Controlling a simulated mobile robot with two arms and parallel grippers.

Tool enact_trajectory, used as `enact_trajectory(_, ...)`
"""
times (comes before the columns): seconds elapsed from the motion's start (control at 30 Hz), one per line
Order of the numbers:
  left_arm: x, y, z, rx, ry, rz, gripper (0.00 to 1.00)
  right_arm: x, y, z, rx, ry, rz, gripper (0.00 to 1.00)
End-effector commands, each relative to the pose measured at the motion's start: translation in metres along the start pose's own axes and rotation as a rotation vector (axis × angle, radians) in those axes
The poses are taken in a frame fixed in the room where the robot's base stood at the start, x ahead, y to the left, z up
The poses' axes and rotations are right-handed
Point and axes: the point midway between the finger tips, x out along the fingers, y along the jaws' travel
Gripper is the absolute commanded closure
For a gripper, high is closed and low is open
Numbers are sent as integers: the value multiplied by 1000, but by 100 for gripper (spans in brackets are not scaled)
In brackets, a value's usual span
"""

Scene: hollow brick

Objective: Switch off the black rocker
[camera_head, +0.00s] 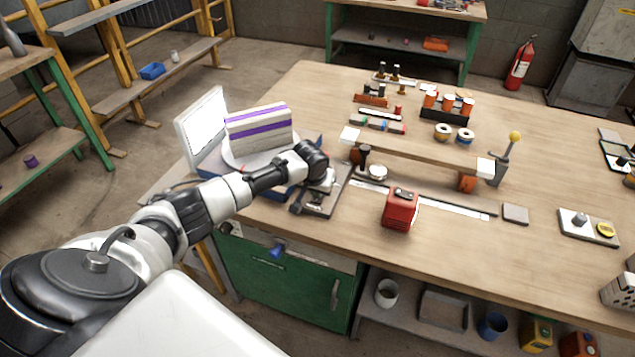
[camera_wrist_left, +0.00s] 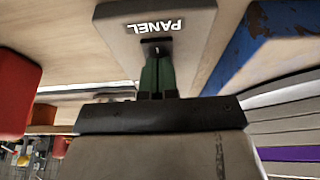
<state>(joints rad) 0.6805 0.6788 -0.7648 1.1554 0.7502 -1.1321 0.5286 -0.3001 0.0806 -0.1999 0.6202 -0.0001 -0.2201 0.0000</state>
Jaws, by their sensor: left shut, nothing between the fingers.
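The panel (camera_wrist_left: 196,50) is a grey plate lettered "PANEL", seen upside down in the left wrist view. The black rocker (camera_wrist_left: 156,48) sits on it just below the lettering. My left gripper (camera_wrist_left: 157,66) is shut and empty, its narrow fingertips right at the rocker. They partly hide it, so I cannot tell contact or which way it is tipped. In the head view the panel (camera_head: 326,203) lies near the bench's left front edge, and my left gripper (camera_head: 305,200) is over it, mostly hidden by my wrist. My right gripper is not in view.
A scale (camera_head: 228,157) carrying a white block with purple stripes (camera_head: 260,140) stands close behind my left wrist. A red box (camera_head: 400,210) lies right of the panel. A raised wooden shelf (camera_head: 420,150) stands behind it.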

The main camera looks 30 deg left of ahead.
Motion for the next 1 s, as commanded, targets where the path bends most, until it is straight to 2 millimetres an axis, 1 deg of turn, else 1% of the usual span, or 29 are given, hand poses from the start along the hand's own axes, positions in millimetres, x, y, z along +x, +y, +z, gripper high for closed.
enact_trajectory(0.03, 1, -1, 6, 2, -17, -6, 100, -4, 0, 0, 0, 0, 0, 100)
enact_trajectory(0.07, -2, -1, 5, 2, -17, -6, 100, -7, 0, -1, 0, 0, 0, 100)
enact_trajectory(0.17, -14, -3, -1, 1, -13, -5, 100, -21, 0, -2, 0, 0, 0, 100)
enact_trajectory(0.37, -48, -6, -17, 1, -3, -2, 100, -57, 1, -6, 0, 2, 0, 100)
enact_trajectory(0.4, -49, -6, -14, 3, 1, -1, 100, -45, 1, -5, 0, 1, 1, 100)
enact_trajectory(0.6, -92, -6, -14, 4, 5, -1, 100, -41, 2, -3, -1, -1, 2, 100)
enact_trajectory(0.73, -115, -6, -14, 3, 5, -2, 100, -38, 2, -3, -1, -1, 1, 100)
enact_trajectory(0.9, -133, -6, -14, 1, 3, 0, 100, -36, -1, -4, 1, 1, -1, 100)
enact_trajectory(1.0, -138, -6, -14, 0, 3, -1, 100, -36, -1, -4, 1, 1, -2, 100)
